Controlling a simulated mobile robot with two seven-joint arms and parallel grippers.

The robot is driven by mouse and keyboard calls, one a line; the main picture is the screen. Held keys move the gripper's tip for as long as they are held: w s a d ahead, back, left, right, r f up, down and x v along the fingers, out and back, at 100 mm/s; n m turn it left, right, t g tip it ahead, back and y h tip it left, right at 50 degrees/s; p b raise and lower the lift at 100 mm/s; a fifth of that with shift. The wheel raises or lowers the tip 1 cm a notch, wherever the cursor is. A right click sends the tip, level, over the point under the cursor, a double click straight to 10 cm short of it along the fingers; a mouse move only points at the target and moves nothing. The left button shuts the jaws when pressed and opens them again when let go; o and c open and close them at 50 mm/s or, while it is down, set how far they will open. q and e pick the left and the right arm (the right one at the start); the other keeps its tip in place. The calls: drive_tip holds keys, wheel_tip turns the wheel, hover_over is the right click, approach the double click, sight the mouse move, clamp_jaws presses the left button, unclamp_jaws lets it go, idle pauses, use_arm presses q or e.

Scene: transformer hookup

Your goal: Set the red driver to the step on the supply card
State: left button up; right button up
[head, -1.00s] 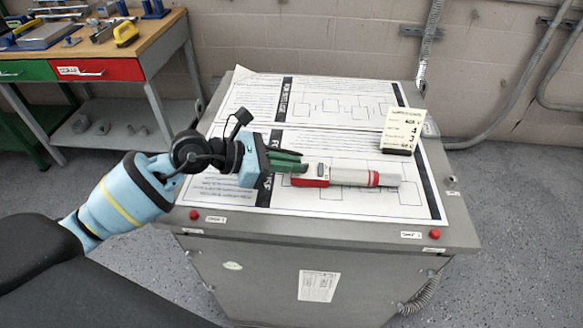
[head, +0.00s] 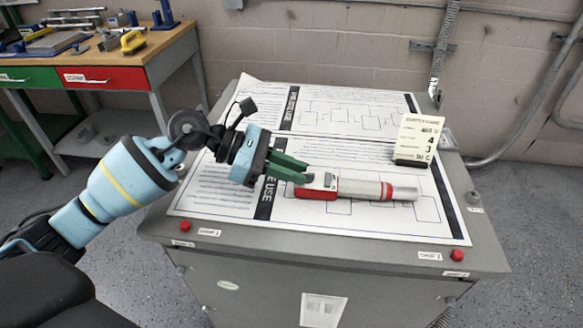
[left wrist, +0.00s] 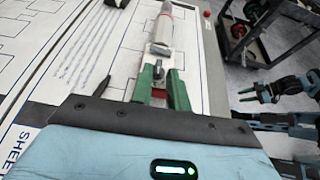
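The red driver (head: 345,188), with a red and white head end and a grey barrel, lies across the sheet on the cabinet top. It also shows in the left wrist view (left wrist: 163,30). My left gripper (head: 304,174) has green fingers at the driver's red head end. In the left wrist view the fingers (left wrist: 160,72) stand a little apart with a red part between them; firm contact is unclear. The supply card (head: 417,138) stands upright at the back right, with printed lines including 4 and 3. My right gripper (left wrist: 252,94) shows small at the right of the wrist view.
Printed sheets (head: 225,185) cover most of the grey cabinet's top (head: 330,240). Red buttons sit at its front left (head: 186,227) and front right (head: 457,255). A workbench (head: 160,62) with tools stands at the back left. A dark cart (left wrist: 245,35) shows in the wrist view.

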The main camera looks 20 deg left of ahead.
use_arm(q)
drive_tip(key=shift+o, duration=1)
use_arm(e)
drive_tip(key=shift+s, duration=0.15)
use_arm(q)
drive_tip(key=shift+r, duration=0.1)
drive_tip(key=shift+a, duration=0.2)
drive_tip(key=b+v, duration=0.1)
drive_tip(key=v, duration=0.5)
drive_tip(key=shift+s+a+r, duration=0.1)
drive_tip(key=shift+s+a, duration=0.05)
drive_tip(key=shift+a, duration=0.2)
drive_tip(key=shift+s+a+r, duration=0.1)
drive_tip(key=shift+a+r, duration=0.1)
drive_tip(key=shift+a, duration=0.1)
use_arm(e)
drive_tip(key=shift+f, duration=0.4)
drive_tip(key=shift+f, duration=0.1)
